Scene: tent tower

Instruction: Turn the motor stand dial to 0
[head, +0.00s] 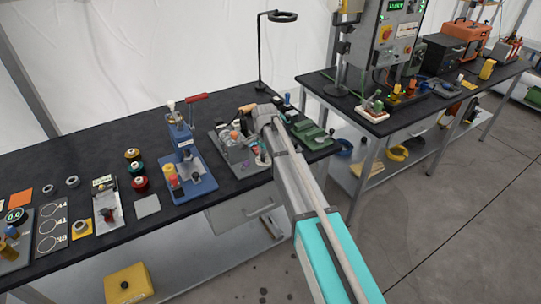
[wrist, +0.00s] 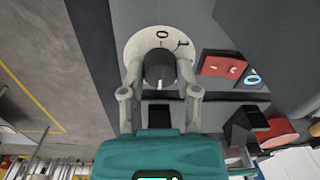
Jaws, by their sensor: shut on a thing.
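The motor stand dial shows in the wrist view as a dark round knob (wrist: 159,66) on a pale disc (wrist: 137,45). The disc carries a "0" at the top and a "1" to its right. A short pale line shows on the knob's near side; I cannot tell surely which mark the knob points to. My gripper (wrist: 160,82) has one finger on each side of the knob and is shut on it. In the head view my gripper (head: 262,112) is over the motor stand (head: 228,150), and my arm hides the dial there.
A blue press (head: 185,155) with a red handle stands left of the stand. Green blocks (head: 310,135) lie to its right. In the wrist view a red block (wrist: 221,66) and a dark open box (wrist: 246,124) are right of the dial. Floor lies left.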

